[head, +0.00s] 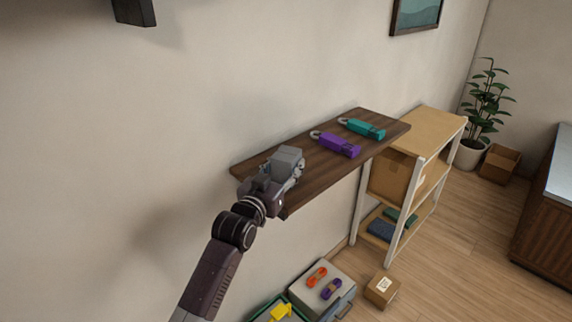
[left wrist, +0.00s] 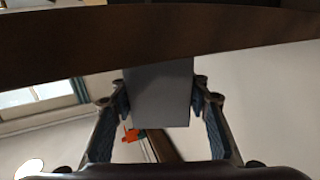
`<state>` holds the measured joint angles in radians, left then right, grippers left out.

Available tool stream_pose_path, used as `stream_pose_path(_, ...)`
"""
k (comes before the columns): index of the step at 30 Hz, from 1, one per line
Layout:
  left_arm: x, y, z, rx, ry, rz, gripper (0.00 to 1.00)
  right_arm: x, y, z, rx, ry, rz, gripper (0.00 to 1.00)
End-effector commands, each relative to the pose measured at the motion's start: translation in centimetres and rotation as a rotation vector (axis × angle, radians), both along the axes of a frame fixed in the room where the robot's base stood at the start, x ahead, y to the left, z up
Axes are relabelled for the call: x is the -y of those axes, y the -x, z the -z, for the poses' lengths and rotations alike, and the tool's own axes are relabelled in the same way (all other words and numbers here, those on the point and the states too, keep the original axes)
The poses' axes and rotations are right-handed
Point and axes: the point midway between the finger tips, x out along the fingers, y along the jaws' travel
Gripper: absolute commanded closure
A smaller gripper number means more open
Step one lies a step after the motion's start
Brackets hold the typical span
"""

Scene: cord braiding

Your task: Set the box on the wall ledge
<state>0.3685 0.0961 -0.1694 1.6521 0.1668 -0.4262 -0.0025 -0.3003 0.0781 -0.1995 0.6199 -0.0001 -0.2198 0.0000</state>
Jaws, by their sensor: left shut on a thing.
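The grey box (head: 289,158) is at the near left end of the dark brown wall ledge (head: 318,180). My left gripper (head: 277,176) is shut on the box at that end of the ledge. In the left wrist view the box (left wrist: 158,95) sits between the two fingers, and the ledge (left wrist: 60,45) crosses the top of the picture. I cannot tell whether the box's underside touches the ledge. My right gripper is not in view.
A purple padlock-like item (head: 338,145) and a teal one (head: 363,129) lie farther along the ledge. A shelf rack (head: 437,130) stands beyond its far end. Below are a grey case (head: 328,275) with cord bundles and a small carton (head: 381,290). Ledge between box and purple item is clear.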

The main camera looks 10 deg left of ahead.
Motion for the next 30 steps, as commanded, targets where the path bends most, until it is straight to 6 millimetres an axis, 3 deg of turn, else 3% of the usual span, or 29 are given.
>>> stream_pose_path(6,0.0,0.0,0.1,-0.001,0.0,0.0,0.4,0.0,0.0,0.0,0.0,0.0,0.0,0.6)
stream_pose_path(17,-0.1,0.3,0.0,-0.002,0.0,0.0,0.4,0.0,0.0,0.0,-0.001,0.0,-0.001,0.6)
stream_pose_path(23,-0.6,2.7,0.1,-0.002,0.0,0.0,0.4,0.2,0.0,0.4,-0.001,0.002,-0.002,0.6)
stream_pose_path(30,-1.4,6.9,0.1,-0.002,-0.001,0.0,0.4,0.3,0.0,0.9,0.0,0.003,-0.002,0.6)
